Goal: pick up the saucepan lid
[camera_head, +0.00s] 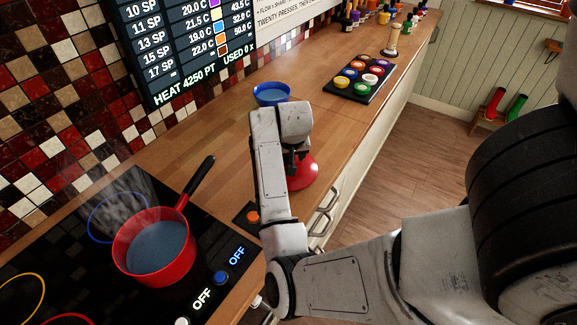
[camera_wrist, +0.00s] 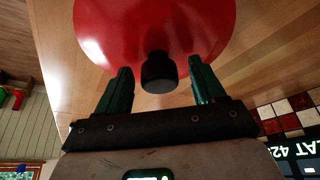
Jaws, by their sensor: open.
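The red saucepan lid (camera_head: 303,171) lies on the wooden counter, partly hidden behind my arm in the head view. In the wrist view the lid (camera_wrist: 103,29) fills the top middle, with its black knob (camera_wrist: 158,72) facing my gripper. My gripper (camera_wrist: 159,84) is open, with one dark green finger on each side of the knob. I see a gap between each finger and the knob. In the head view my gripper (camera_head: 291,163) is just over the lid, mostly hidden by my wrist. The red saucepan (camera_head: 178,271) stands on the hob, full of bluish liquid.
A blue bowl (camera_head: 271,97) stands on the counter beyond my wrist. A black tray (camera_head: 345,90) of coloured pots is farther back, with several bottles (camera_head: 365,14) behind. The saucepan's black handle (camera_head: 201,175) points toward the counter. The counter's right edge is close to the lid.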

